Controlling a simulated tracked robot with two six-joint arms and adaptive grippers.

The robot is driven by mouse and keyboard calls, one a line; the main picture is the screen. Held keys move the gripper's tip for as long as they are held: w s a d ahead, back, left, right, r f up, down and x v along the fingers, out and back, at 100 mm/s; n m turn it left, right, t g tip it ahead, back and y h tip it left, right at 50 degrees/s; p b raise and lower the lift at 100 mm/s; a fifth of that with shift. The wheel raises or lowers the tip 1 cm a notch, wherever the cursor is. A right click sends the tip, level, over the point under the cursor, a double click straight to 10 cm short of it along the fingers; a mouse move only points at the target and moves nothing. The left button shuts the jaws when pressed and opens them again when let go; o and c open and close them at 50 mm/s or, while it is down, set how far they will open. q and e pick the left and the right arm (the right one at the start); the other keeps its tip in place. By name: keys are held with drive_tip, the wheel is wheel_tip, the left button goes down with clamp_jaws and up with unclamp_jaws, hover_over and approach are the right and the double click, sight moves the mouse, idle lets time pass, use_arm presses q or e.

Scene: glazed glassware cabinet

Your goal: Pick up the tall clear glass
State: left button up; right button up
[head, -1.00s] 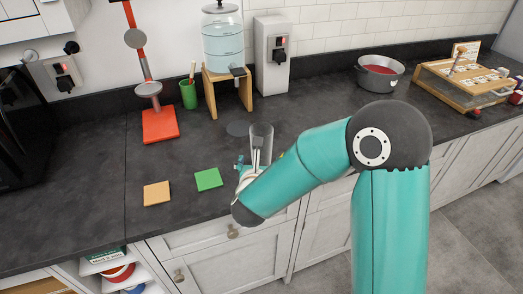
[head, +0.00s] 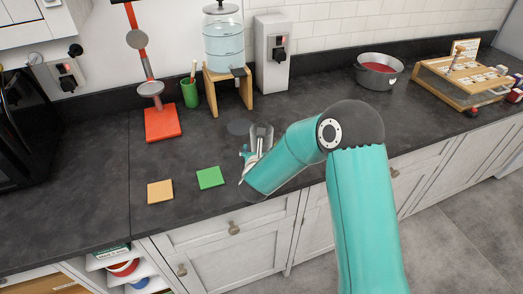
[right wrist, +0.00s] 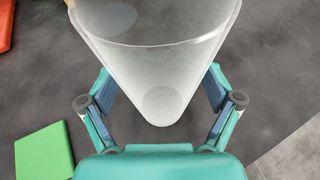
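The tall clear glass (head: 263,132) stands upright on the dark counter. In the right wrist view the glass (right wrist: 155,70) fills the upper middle, its wide rim close and its base farther off. My right gripper (head: 256,151) is at the glass, its fingers low around it. In the right wrist view the right gripper (right wrist: 160,92) is open, with one finger on each side of the glass. I cannot tell whether the pads touch it. My right forearm hides part of the counter. My left gripper is not in view.
A green square (head: 210,177) and an orange square (head: 160,191) lie left of the gripper. A dark round disc (head: 238,127) lies behind it. A dispenser on a wooden stand (head: 209,92), green cup (head: 190,94) and red-based stand (head: 162,124) are farther back. A pot (head: 379,74) stands right.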

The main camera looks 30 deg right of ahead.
drive_tip(key=c, duration=1.3)
drive_tip(key=shift+c, duration=0.4)
drive_tip(key=shift+r, duration=0.15)
